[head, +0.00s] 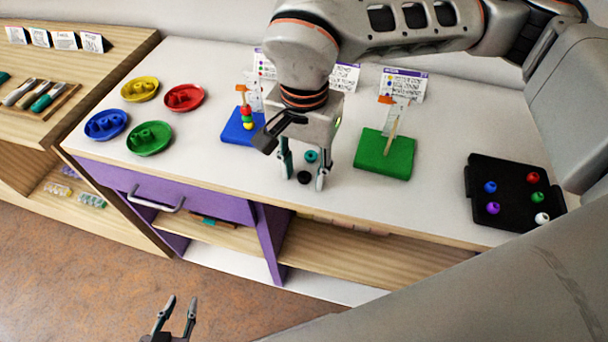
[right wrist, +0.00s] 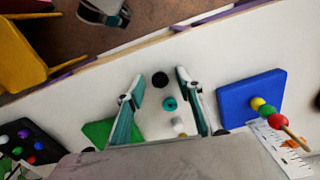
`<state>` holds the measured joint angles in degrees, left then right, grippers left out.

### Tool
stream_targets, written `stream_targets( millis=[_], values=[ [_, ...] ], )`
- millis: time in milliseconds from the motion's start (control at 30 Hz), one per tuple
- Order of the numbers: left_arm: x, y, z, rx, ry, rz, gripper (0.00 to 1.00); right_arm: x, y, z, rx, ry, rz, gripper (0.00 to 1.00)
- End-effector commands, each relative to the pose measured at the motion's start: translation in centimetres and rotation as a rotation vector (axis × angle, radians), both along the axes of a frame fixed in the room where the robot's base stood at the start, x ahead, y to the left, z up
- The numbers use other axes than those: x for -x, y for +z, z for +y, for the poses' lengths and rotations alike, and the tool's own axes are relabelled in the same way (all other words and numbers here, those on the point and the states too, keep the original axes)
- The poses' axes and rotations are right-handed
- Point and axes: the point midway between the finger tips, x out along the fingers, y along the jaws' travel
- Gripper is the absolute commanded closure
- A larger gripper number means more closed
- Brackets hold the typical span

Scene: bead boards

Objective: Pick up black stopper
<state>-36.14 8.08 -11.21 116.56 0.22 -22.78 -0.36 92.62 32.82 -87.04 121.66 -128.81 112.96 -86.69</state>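The black stopper (head: 304,178) sits on the white tabletop near its front edge. It also shows in the right wrist view (right wrist: 160,80). My right gripper (head: 304,182) points down over the table, open, with one finger on either side of the stopper. In the right wrist view the stopper lies between the fingertips (right wrist: 159,76), with a gap to each. I cannot tell exactly how far the tips are above the table. My left gripper (head: 178,312) is open and empty, low over the floor in front of the table.
A teal bead (head: 311,156) lies just behind the stopper. A blue board (head: 237,128) with stacked beads stands left, a green board (head: 384,158) with a peg right. A black tray (head: 480,180) of several beads is farther right. Coloured dishes (head: 148,138) stand left.

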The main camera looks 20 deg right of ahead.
Motion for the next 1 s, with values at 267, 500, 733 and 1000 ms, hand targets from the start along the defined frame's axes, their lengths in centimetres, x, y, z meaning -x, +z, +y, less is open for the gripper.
stream_targets(
  millis=[267, 500, 733, 1000],
  values=[
    [-0.9, 0.5, 0.0, 0.000, 0.000, -0.016, 0.72, 0.0, 0.1, 0.0, -0.001, 0.000, -0.001, 0.90],
    [-0.7, 0.3, 0.0, 0.000, 0.000, -0.012, 0.72, 0.0, 0.1, 0.0, -0.001, 0.000, -0.001, 0.90],
    [-0.2, 0.1, 0.0, -0.001, 0.000, -0.002, 0.72, -0.1, 0.6, 0.0, 0.000, 0.000, -0.003, 0.90],
    [0.0, 0.3, -0.1, 0.003, 0.001, 0.000, 0.72, -0.2, 4.2, 0.0, 0.000, -0.002, -0.007, 0.90]
  ],
)
